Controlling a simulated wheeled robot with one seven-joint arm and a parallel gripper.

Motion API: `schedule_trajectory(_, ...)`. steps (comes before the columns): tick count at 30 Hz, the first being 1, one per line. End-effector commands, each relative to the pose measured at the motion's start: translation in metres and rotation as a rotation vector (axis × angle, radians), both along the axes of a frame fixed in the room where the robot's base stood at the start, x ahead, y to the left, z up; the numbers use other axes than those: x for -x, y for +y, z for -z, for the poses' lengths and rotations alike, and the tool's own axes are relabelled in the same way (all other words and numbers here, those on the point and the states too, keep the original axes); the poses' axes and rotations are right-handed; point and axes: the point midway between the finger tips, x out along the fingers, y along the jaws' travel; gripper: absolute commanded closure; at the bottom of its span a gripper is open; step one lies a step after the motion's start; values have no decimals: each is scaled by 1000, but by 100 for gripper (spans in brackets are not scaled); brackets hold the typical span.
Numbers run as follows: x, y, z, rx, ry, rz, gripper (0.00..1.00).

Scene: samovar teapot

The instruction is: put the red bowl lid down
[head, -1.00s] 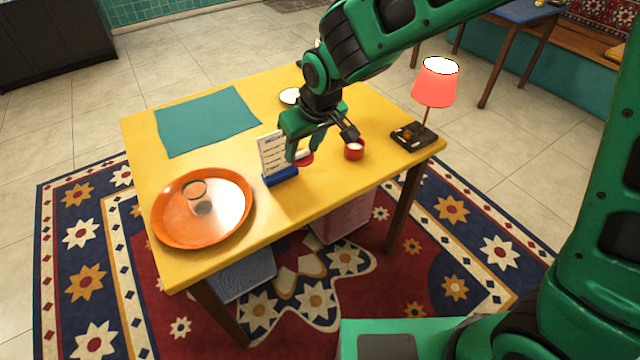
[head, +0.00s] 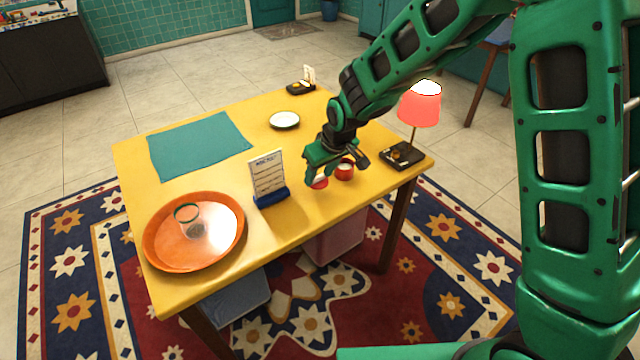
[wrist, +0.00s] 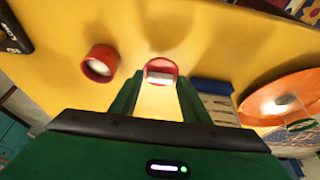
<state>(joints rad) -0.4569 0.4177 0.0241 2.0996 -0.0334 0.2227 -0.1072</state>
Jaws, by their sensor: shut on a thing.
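The red bowl lid (head: 320,184) is held at the tips of my gripper (head: 319,178), over the yellow table (head: 215,263) near its front edge. In the wrist view the lid (wrist: 162,66) shows as a red round piece with a pale middle, between the two fingertips (wrist: 158,84). I cannot tell whether the lid touches the table. The red bowl (head: 344,170) stands just right of the lid, apart from it in the wrist view (wrist: 99,64), open with a pale inside. My fingers partly hide the lid in the head view.
A menu card (head: 267,174) on a blue base stands left of my gripper. An orange tray (head: 158,262) with a glass (head: 187,217) is at front left. A pink lamp (head: 420,104) and black tray (head: 402,156) are at right. Free tabletop lies behind, around a plate (head: 285,120).

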Motion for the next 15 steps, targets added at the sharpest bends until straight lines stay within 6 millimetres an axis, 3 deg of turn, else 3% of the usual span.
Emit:
schedule_trajectory(9, 0, -1, 37, 2, 1, 1, 79)
schedule_trajectory(15, 0, 0, 39, 0, 0, 1, 79)
